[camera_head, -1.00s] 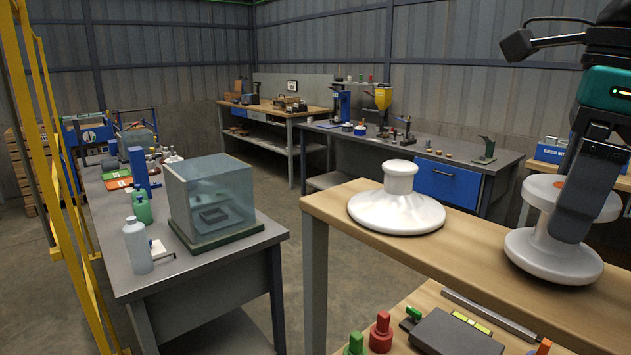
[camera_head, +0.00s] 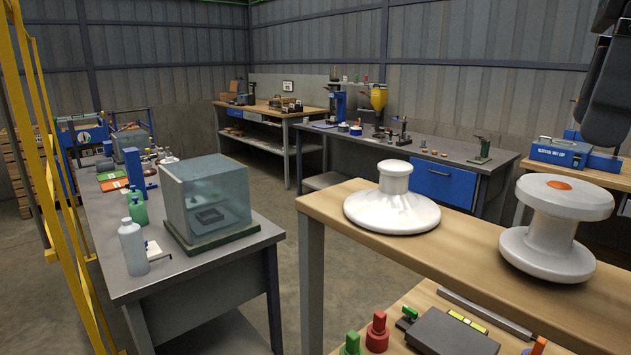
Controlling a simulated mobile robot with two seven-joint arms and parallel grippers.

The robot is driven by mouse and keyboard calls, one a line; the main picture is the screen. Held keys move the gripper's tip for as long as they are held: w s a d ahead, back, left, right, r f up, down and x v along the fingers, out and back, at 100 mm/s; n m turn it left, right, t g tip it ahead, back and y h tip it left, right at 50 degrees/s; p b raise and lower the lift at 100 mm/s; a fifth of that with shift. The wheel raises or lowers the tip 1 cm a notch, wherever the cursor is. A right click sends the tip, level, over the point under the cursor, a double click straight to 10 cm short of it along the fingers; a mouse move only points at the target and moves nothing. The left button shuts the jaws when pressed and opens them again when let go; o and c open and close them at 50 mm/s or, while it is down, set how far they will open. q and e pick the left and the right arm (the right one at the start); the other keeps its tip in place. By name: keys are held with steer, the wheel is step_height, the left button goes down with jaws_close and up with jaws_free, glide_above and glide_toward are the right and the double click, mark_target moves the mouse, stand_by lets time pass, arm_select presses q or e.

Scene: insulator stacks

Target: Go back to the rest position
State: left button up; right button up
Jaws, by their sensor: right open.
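My right gripper (camera_head: 606,100) is dark and hangs at the upper right edge of the head view, partly cut off by the frame. It is open, empty and apart from everything below it. A white insulator stack (camera_head: 549,228) with a wide upper disc, a lower disc and an orange spot on top stands upright on the wooden bench (camera_head: 470,262), below the gripper. A single white insulator (camera_head: 392,203) with a knob on top stands to its left on the same bench. My left gripper is not in view.
A lower wooden shelf (camera_head: 405,292) holds a dark grey box (camera_head: 450,332) and red (camera_head: 377,333) and green pegs. At left, a grey table (camera_head: 150,285) carries a glass case (camera_head: 210,200) and bottles. A blue toolbox (camera_head: 560,152) stands behind the stack.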

mark_target(554, 219)
steer(key=f, duration=0.7)
steer(key=w+a+f, duration=0.1)
steer(key=f, duration=0.3)
steer(key=shift+f, duration=0.25)
step_height(554, 219, up, 17)
stand_by(1.0)
